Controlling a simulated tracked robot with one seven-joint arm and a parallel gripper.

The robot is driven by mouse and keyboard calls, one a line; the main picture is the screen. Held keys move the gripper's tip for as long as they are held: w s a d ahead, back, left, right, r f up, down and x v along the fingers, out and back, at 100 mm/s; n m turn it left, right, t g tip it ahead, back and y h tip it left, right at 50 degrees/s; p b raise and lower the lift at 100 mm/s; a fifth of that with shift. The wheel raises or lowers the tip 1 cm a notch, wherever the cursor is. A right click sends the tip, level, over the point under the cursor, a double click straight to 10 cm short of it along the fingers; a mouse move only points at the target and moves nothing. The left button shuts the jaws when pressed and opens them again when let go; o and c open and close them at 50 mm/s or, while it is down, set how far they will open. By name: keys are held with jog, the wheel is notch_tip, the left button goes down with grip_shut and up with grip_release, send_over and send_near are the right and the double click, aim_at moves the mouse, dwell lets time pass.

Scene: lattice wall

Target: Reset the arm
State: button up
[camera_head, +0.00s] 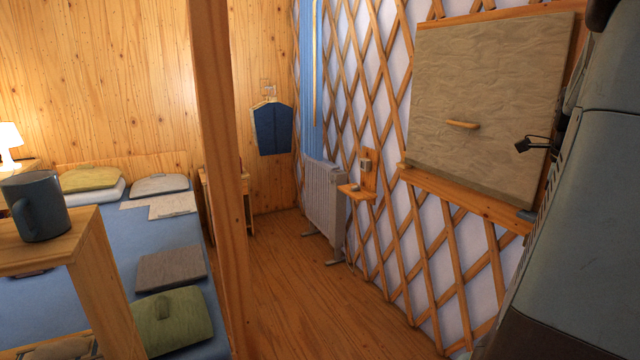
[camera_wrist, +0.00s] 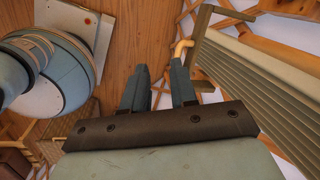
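My gripper (camera_wrist: 158,80) shows in the wrist view with its two dark fingers apart and nothing between them. My arm (camera_head: 585,210) fills the right edge of the head view, in front of the lattice wall. A small dark part (camera_head: 532,144) sticks out beside the arm, in front of the panel; I cannot tell whether it belongs to my gripper. A grey panel (camera_head: 490,85) with a wooden handle (camera_head: 462,125) is on the wall.
A wooden post (camera_head: 217,150) stands left of centre. A mug (camera_head: 36,205) sits on a wooden ledge (camera_head: 40,248) at the left, before a bed (camera_head: 120,235) with cushions. A radiator (camera_head: 324,200) and small shelf (camera_head: 357,193) are along the wall. The floor (camera_head: 310,290) between is clear.

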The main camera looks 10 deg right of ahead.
jog(key=w+a+r+n+t+y, duration=0.1)
jog(key=w+a+r+n+t, duration=0.15)
jog(key=a+n, duration=0.85)
jog(key=s+a+n, duration=0.4)
jog(key=a+n, duration=0.5)
jog(key=a, duration=0.4)
jog(key=s+a+f+n+t, duration=0.1)
jog(key=s+a+n, duration=0.2)
jog(key=a+n, duration=0.6)
jog(key=a, duration=0.5)
jog(key=shift+s+f+y, duration=0.15)
jog(key=shift+s+y, duration=0.2)
jog(key=shift+y, duration=0.05)
jog(key=shift+t, duration=0.25)
